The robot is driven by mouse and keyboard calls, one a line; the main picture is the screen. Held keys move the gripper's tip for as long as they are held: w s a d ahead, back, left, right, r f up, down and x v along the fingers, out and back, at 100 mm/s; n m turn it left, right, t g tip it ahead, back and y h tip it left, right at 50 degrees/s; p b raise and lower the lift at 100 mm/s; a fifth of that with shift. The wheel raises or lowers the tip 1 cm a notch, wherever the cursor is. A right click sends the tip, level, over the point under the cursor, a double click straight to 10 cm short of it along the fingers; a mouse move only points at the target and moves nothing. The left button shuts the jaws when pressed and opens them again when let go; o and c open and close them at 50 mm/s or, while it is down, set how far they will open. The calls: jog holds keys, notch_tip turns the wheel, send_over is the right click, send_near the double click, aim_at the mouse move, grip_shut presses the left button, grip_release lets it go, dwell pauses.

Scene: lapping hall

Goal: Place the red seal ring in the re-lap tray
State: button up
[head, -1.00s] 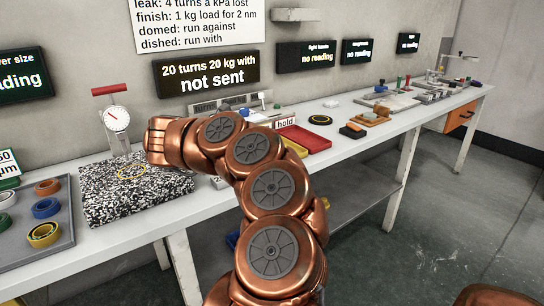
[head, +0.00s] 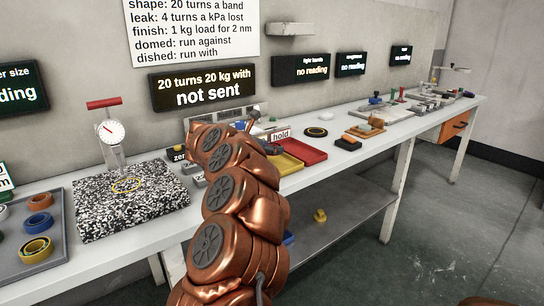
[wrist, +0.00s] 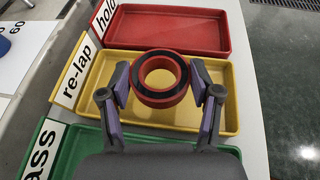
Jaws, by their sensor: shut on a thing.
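In the wrist view my gripper (wrist: 160,84) is shut on the red seal ring (wrist: 160,97), a red ring with a dark band, one finger on each side. The ring appears over the yellow re-lap tray (wrist: 220,115), which has a "re-lap" label on its left end. I cannot tell how high the ring is above the tray floor. In the head view my copper arm hides the gripper and the ring; part of the yellow re-lap tray (head: 287,163) shows beside the arm.
The red hold tray (wrist: 178,28) lies beyond the yellow one; the green tray (wrist: 60,160) lies on the near side. In the head view a speckled plate (head: 100,205) with a dial gauge (head: 111,131) stands left. A tray of rings (head: 62,230) lies far left.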

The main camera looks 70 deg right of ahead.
jog(key=shift+d+f, duration=0.1)
jog(key=shift+d, duration=0.5)
notch_tip(320, 180, down, 3)
jog(key=shift+s+r+b, duration=0.15)
jog(key=shift+b, duration=0.2)
jog(key=shift+f, duration=0.35)
jog(key=shift+f, duration=0.1)
jog(key=o, duration=1.2)
jog(key=shift+c, duration=0.2)
jog(key=shift+r, duration=0.2)
jog(key=v, duration=1.2)
jog(key=shift+f+p, duration=0.1)
jog(key=shift+p, duration=0.2)
